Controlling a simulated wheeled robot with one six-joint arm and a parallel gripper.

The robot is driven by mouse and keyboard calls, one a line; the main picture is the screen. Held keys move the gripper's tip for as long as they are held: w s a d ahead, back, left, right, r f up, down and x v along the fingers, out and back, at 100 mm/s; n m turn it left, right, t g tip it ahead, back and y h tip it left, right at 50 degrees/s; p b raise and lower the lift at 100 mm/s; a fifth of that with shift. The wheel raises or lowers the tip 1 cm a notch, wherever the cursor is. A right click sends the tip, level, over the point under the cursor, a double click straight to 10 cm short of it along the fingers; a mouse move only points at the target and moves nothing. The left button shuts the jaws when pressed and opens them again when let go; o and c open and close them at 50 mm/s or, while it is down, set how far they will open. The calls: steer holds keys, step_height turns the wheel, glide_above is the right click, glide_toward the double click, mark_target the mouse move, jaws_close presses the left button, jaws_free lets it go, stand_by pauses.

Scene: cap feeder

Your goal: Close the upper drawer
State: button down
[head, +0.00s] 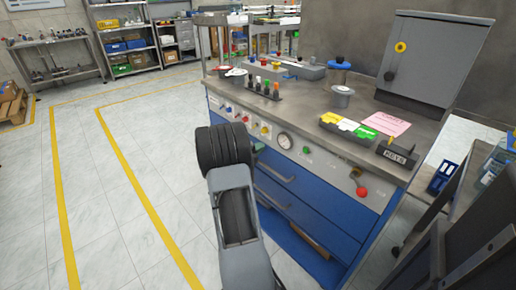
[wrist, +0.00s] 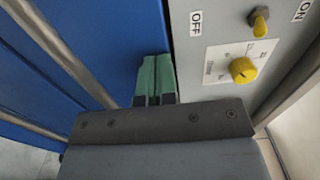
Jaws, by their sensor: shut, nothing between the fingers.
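The upper drawer (head: 318,188) has a blue front with a metal bar handle (head: 275,171), below the workbench's grey control panel. I cannot tell exactly how far it stands out. In the wrist view its blue front (wrist: 115,35) fills the upper left, with its handle (wrist: 62,55) running diagonally. A narrow dark gap shows between the front and the panel. My gripper (wrist: 155,80) has green fingers, shut and empty, at the drawer front's edge beside the panel. I cannot tell whether they touch. In the head view, my arm hides the drawer's left end and most of my gripper (head: 259,147).
The control panel (wrist: 222,60) with yellow knobs is close beside my fingers.

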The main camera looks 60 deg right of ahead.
steer(key=p+v, duration=0.4)
steer(key=v, duration=1)
